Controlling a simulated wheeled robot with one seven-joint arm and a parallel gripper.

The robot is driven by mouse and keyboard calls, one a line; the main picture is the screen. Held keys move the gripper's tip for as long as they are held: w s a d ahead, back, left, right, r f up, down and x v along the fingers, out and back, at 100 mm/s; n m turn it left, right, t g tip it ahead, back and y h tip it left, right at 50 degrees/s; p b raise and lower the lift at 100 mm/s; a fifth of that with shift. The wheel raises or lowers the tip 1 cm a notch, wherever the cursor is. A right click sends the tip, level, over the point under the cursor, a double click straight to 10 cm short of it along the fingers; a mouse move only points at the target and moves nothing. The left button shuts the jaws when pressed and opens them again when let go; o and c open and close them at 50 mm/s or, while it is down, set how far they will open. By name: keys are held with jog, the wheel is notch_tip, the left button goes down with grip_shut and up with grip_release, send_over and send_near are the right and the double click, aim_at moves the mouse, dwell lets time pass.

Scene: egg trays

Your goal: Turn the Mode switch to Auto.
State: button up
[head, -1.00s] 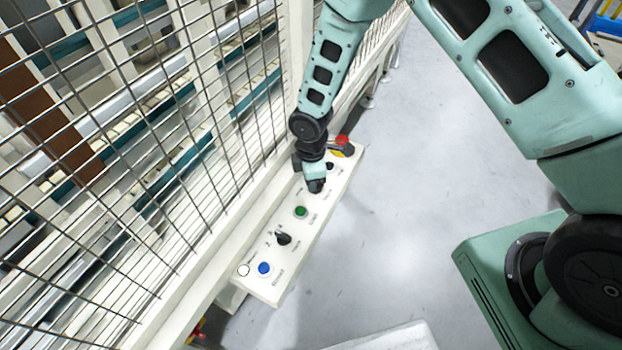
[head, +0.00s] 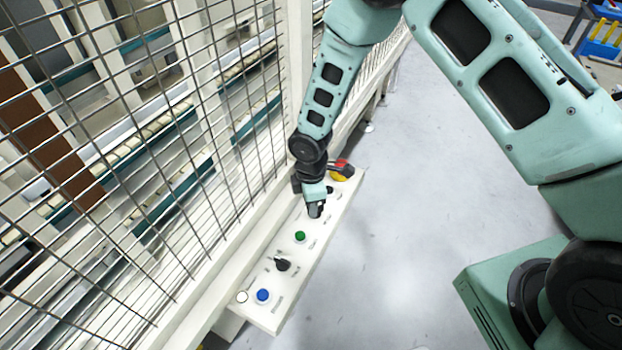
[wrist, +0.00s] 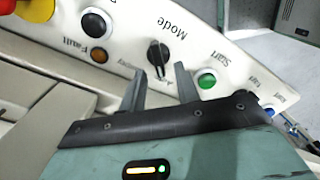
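The Mode switch (wrist: 158,56) is a black rotary knob on the white control panel (wrist: 235,66). Its bar runs roughly up and down in the wrist view. The printing near its lower side is partly hidden by my fingers. My gripper (wrist: 160,73) is open, one finger on each side of the knob's lower end, with gaps visible. I cannot tell whether the fingertips reach down to knob height. In the head view my gripper (head: 316,210) is over the panel and hides the Mode switch.
A green Start button (wrist: 207,80) is close to the right finger. An amber Fault lamp (wrist: 98,56) and a black button (wrist: 95,23) are on the left. A red-and-yellow emergency stop (head: 342,170) is at the panel's far end. A wire fence (head: 150,150) runs along the left.

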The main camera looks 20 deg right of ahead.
notch_tip(320, 180, up, 16)
jog(key=shift+r, duration=0.15)
dwell(0.6)
jog(key=s+r+m, duration=0.5)
jog(key=s+r, duration=0.1)
jog(key=s, duration=0.6)
jog(key=s+d+r+m, duration=0.1)
jog(key=s+r+m, duration=0.4)
jog(key=s, duration=0.8)
jog(key=shift+r+y, duration=0.3)
jog(key=shift+r, duration=0.55)
jog(key=shift+s+a, duration=0.1)
jog(key=shift+a, duration=0.05)
